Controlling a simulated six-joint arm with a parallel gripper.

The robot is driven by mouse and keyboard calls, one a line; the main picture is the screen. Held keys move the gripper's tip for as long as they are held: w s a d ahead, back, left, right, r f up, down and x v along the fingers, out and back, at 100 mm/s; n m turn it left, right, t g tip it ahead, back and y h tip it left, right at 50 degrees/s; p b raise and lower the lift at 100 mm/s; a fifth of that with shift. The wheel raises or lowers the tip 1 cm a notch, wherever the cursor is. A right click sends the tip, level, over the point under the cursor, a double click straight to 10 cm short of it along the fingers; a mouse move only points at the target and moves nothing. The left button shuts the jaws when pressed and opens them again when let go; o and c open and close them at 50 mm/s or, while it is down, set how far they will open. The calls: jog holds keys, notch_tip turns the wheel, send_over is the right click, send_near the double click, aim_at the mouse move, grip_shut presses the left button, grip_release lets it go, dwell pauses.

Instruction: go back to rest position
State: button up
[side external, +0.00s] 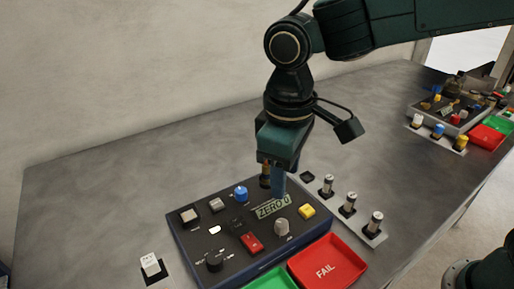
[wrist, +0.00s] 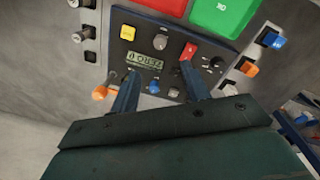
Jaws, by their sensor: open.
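My gripper (side external: 273,186) points down over the back part of the dark blue control panel (side external: 190,240). In the wrist view its two blue fingers (wrist: 160,85) are spread apart with nothing held between them. The panel carries a display (side external: 272,207), a blue knob (side external: 241,193), a red switch (side external: 251,242), a grey knob (side external: 282,227), a yellow button (side external: 307,211) and a black knob (side external: 214,262). An orange-ended piece (wrist: 100,93) shows beside the left finger in the wrist view. Whether the fingertips touch the panel is hard to tell.
A red FAIL tray (side external: 325,258) and a green tray (side external: 270,283) lie in front of the panel. A strip with several cylinders (side external: 349,204) stands right. A white block (side external: 150,264) sits left. A second panel (side external: 452,112) is far right. The back left table is clear.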

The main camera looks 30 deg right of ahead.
jog(key=shift+r, duration=0.4)
jog(key=s+d+r+m+t+y, duration=0.1)
jog(key=s+d+r, duration=0.1)
jog(key=d, duration=0.5)
jog(key=s+d+r+m+t, duration=0.1)
jog(key=s+d+r+m, duration=0.15)
jog(key=d, duration=0.55)
jog(key=s+d+f+m+t, duration=0.2)
jog(key=s+d+t, duration=0.1)
jog(key=s+d, duration=0.6)
jog(key=shift+s+m, duration=0.35)
jog(key=shift+s, duration=0.5)
jog(key=shift+w, duration=0.1)
